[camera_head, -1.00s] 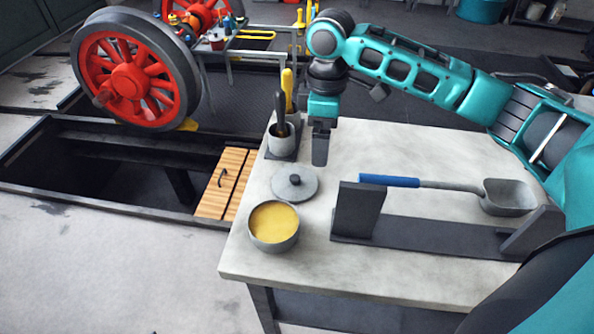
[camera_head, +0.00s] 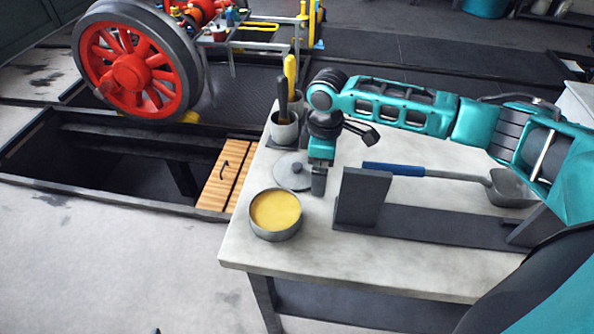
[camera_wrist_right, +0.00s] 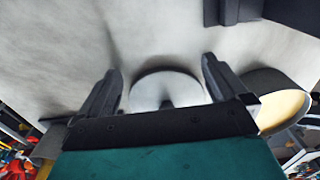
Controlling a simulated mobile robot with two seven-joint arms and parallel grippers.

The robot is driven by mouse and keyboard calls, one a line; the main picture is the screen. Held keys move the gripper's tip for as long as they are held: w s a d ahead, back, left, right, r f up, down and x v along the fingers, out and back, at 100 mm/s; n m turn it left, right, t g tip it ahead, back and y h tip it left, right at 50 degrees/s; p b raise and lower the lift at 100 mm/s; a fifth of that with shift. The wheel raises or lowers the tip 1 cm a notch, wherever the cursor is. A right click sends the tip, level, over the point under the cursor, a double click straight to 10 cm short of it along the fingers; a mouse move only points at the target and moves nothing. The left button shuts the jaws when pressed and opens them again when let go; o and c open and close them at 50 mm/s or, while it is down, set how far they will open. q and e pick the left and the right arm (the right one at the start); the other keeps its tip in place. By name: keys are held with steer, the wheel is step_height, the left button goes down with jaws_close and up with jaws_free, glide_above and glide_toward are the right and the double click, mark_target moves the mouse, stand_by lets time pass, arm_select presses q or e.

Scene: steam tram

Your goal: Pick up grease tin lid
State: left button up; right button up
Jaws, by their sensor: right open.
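The grease tin lid (camera_head: 288,171) is a grey disc with a dark knob, lying flat on the pale table behind the open grease tin. The tin (camera_head: 275,215) holds yellow grease. My right gripper (camera_head: 319,182) points down just right of the lid, hiding part of its right edge. In the right wrist view the gripper (camera_wrist_right: 162,85) is open, with its fingers apart and the lid (camera_wrist_right: 165,88) showing between and beyond them. The tin (camera_wrist_right: 283,106) is at the right there. Whether a finger touches the lid cannot be told. My left gripper is out of view.
A grey cup (camera_head: 284,130) with handled tools stands behind the lid. The table's left edge is close to the lid and tin.

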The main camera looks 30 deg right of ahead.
steer(key=c, duration=1.8)
